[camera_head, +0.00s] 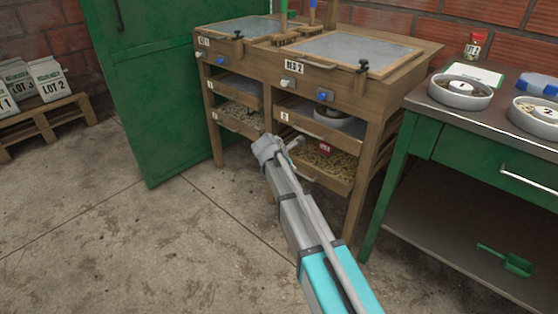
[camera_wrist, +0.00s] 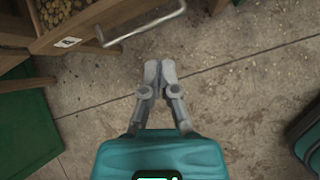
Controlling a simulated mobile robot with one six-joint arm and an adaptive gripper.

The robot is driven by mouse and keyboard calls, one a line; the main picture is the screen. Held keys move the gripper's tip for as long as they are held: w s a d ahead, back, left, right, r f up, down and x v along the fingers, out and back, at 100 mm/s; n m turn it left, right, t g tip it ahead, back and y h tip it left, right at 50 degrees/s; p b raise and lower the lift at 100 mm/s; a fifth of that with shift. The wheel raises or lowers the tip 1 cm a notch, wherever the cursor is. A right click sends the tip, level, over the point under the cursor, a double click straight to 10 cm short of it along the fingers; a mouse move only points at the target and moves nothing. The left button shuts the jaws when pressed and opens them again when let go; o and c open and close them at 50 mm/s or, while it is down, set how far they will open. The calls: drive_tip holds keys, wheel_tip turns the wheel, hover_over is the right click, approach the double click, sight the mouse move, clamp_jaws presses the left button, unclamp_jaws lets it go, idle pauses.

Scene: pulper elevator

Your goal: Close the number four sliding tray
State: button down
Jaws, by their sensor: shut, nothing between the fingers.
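The wooden drying cabinet (camera_head: 300,70) has sliding trays in two columns under BED 1 and BED 2. The lower right tray (camera_head: 335,182), full of pale beans with a red tag in it, stands out past the cabinet front. My arm covers its left part and its label in the head view. In the wrist view a bean-filled tray (camera_wrist: 88,20) shows at top left, with a white label (camera_wrist: 67,42) too small to read surely and a metal bar handle (camera_wrist: 150,25). My gripper (camera_wrist: 160,65) is shut and empty, over floor, just beyond the handle and apart from it.
A green cabinet door (camera_head: 150,95) stands at left. A green workbench (camera_head: 480,125) with round white bowls is close on the right, a green scoop (camera_head: 505,262) on its shelf. The floor in front is clear.

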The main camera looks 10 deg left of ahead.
drive_tip(key=s+d+m+g+y+p, duration=0.4)
drive_tip(key=s+d+m+g, duration=0.2)
drive_tip(key=s+d+m, duration=1.9)
drive_tip(key=shift+s+d+y, duration=0.35)
drive_tip(key=shift+s+y, duration=0.05)
drive_tip(key=shift+s, duration=0.35)
drive_tip(key=shift+a, duration=0.1)
